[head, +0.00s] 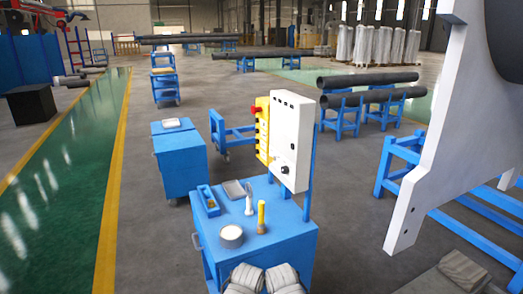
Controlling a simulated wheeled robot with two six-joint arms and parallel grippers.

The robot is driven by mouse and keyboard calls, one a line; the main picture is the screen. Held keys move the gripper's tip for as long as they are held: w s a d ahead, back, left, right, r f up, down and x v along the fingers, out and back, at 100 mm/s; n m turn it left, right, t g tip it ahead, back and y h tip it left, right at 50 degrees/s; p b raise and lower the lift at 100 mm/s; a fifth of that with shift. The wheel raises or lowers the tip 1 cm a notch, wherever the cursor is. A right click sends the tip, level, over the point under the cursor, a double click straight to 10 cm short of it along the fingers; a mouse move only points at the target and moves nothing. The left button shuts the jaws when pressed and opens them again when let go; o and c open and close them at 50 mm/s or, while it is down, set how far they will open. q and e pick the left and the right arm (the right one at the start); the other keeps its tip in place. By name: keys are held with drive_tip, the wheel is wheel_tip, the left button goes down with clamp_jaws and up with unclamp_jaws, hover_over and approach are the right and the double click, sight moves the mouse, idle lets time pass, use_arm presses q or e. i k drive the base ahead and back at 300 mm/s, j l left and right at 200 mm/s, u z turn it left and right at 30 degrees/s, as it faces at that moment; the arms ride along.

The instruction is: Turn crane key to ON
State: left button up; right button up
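A white control box (291,139) stands upright on a post at the right rear of a blue cart. A small dark switch or key (284,170) sits low on its front face. It is too small to tell whether it is the crane key or which way it is turned. A yellow control panel (262,130) with a red button is at the box's left side. Neither of my grippers can be made out in the head view.
The blue cart (285,245) carries a white roll, a yellow-handled tool, a tray and two grey ribbed objects at its front edge. A second blue cart (180,160) stands behind left. A large white flanged plate (440,130) fills the right. The green walkway at left is clear.

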sight(270, 159)
drive_tip(key=i+j+z, duration=0.1)
drive_tip(key=j, duration=0.25)
drive_tip(key=i+j, duration=0.3)
drive_tip(key=i+j+z, duration=0.15)
drive_tip(key=j, duration=0.25)
drive_tip(key=i+j+z, duration=0.1)
drive_tip(key=j, duration=0.25)
drive_tip(key=i, duration=0.1)
